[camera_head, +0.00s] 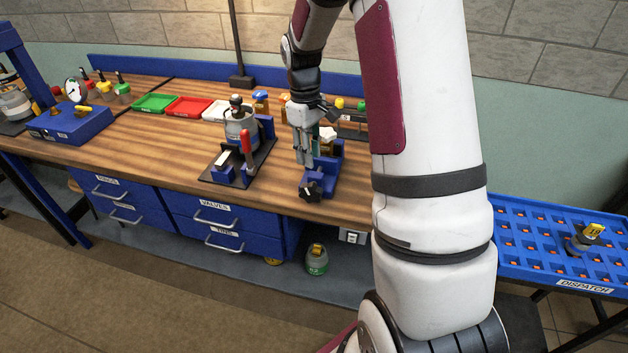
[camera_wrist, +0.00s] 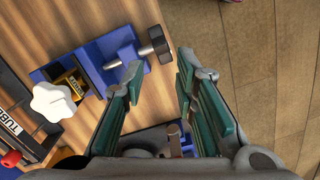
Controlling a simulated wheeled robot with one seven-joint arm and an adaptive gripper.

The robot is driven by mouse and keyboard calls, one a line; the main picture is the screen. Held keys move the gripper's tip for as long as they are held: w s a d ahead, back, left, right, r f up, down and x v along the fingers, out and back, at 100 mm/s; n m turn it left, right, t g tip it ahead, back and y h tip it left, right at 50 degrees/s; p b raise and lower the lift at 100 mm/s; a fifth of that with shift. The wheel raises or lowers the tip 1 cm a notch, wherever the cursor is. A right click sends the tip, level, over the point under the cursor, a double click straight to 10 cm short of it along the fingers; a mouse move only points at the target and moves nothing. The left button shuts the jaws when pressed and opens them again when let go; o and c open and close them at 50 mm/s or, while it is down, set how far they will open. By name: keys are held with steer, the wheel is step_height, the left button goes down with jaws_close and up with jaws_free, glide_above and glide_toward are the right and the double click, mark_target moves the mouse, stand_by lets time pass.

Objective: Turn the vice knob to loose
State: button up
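The blue vice (camera_head: 325,174) stands at the front edge of the workbench, with its black knob (camera_head: 312,190) facing the front. In the wrist view the vice (camera_wrist: 104,56) shows a metal screw leading to the black knob (camera_wrist: 158,42). My gripper (camera_head: 307,158) is above and behind the knob in the head view, fingers pointing down. In the wrist view my gripper (camera_wrist: 160,68) is open, its two green-padded fingers apart. The knob appears just beyond the gap between the fingertips, with no visible contact.
A fixture with a red handle (camera_head: 246,143) stands left of my gripper. Coloured trays (camera_head: 188,106) lie farther back. A blue dispatch rack (camera_head: 520,235) is at right. Bare bench lies between fixtures.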

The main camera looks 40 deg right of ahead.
mark_target(310, 185)
steer(key=f+n, duration=0.1)
steer(key=f, duration=0.2)
steer(key=f+n+p, duration=0.1)
steer(key=f+n, duration=0.1)
steer(key=f, duration=0.2)
steer(key=f+n+t+p, duration=0.1)
steer(key=f, duration=0.3)
steer(key=shift+s+a+f, duration=0.15)
steer(key=shift+s+f, duration=0.05)
steer(key=shift+s, duration=0.05)
jaws_close()
